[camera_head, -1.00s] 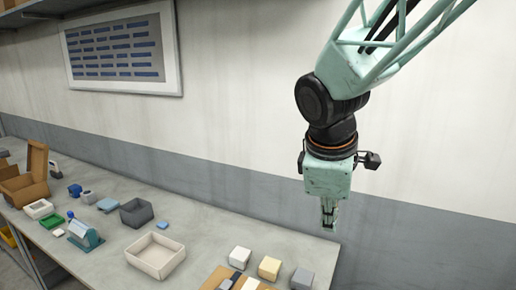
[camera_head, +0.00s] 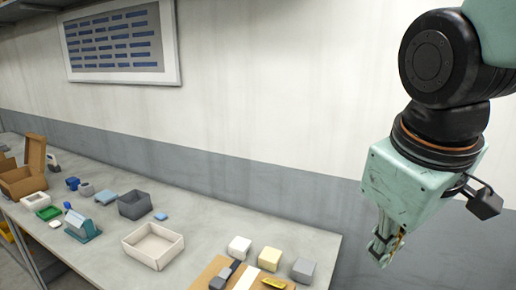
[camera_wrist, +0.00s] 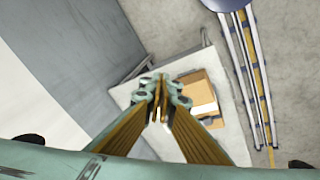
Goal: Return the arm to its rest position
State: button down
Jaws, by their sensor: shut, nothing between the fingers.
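My gripper (camera_head: 380,250) is a mint-green head with short fingers, at the right of the head view. It hangs beyond the right end of the workbench (camera_head: 205,222), clear of everything on it. In the wrist view my gripper (camera_wrist: 158,115) shows its fingertips together with nothing between them. The bench end shows beyond the fingers in the wrist view, with a tan board (camera_wrist: 186,86) on it.
Near the bench's right end stand a white block (camera_head: 239,247), a yellow block (camera_head: 270,258) and a grey block (camera_head: 303,270). A cream tray (camera_head: 153,246) and a dark grey bin (camera_head: 135,205) stand further left. The wall is behind. Floor shows beside the bench.

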jog(key=s+f+m+b, duration=0.1)
jog(key=s+m+b, duration=0.1)
jog(key=s, duration=0.3)
jog(key=s+f+m+y+b, duration=0.1)
jog(key=s+f+m, duration=0.1)
jog(key=s, duration=0.4)
jog(key=shift+s+a+f+m+t+b, duration=0.2)
jog(key=shift+f+m+t+b, duration=0.15)
jog(key=shift+m, duration=0.45)
